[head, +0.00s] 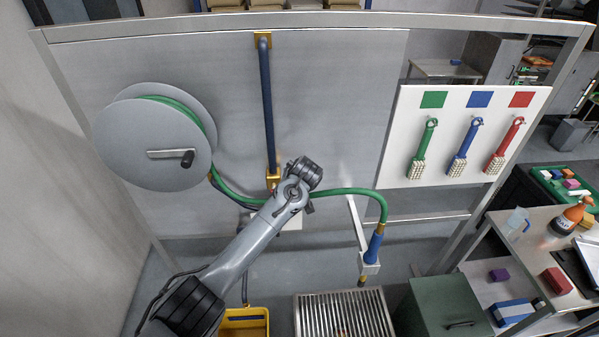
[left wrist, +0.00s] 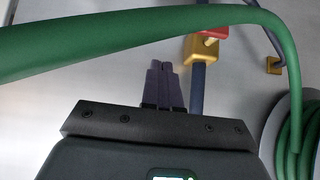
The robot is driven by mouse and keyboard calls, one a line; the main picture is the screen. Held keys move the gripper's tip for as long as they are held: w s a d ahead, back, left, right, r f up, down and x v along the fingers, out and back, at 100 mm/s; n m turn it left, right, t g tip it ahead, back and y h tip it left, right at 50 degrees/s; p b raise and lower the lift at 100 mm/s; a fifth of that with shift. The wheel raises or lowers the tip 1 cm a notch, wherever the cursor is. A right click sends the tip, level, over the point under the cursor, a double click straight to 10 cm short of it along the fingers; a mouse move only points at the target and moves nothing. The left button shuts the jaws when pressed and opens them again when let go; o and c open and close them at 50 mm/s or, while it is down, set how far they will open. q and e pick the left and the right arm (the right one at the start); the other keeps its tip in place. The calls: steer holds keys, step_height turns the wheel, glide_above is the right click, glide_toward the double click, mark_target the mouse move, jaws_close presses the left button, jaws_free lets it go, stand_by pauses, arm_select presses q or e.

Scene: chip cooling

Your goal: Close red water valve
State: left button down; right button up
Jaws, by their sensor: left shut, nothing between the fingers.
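The red water valve (left wrist: 212,33) shows in the left wrist view as a red part against a yellow fitting (left wrist: 200,50) on a blue pipe (left wrist: 198,90). The valve is partly hidden by the green hose. In the head view the yellow fitting (head: 272,180) sits at the lower end of the blue pipe, beside my left arm; I cannot make out the red part there. My left gripper (left wrist: 164,66) is shut and empty, its fingertips below and left of the valve in the wrist view, apart from it. My wrist hides the gripper in the head view. My right gripper is not in view.
The green hose (head: 345,191) runs from the reel (head: 130,150) past my left wrist to a blue nozzle (head: 373,247) above a metal grate (head: 343,315). A yellow bucket (head: 258,313) and a green box (head: 440,305) stand below. Brushes hang on a white board (head: 395,135).

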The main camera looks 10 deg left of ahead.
arm_select(q)
steer(key=b+v, duration=0.2)
steer(key=v, duration=0.6)
steer(key=s+f+g+p, duration=0.1)
steer(key=s+f, duration=0.3)
steer(key=f, duration=0.3)
steer(key=s+f+g+p, duration=0.1)
steer(key=s+f, duration=0.2)
steer(key=f, duration=0.4)
steer(key=s+f+g, duration=0.2)
steer(key=s+f, duration=0.2)
steer(key=f, duration=0.3)
steer(key=s+f+g+h+p, duration=0.1)
steer(key=s+f, duration=0.5)
steer(key=s, duration=0.4)
steer(key=s+f+g+h+p, duration=0.1)
steer(key=s+f+g+p, duration=0.1)
steer(key=s+f, duration=0.55)
steer(key=s+a+r+m+h+p, duration=0.1)
steer(key=s+a+r, duration=0.15)
steer(key=s, duration=0.65)
steer(key=s+a+r+p, duration=0.1)
steer(key=s+a+r, duration=0.15)
steer(key=s, duration=0.75)
step_height(320, 180, up, 15)
steer(key=a+m+t, duration=0.2)
steer(key=m, duration=0.2)
steer(key=shift+s+a+f, duration=0.15)
steer(key=shift+a+f, duration=0.1)
steer(key=shift+a, duration=0.05)
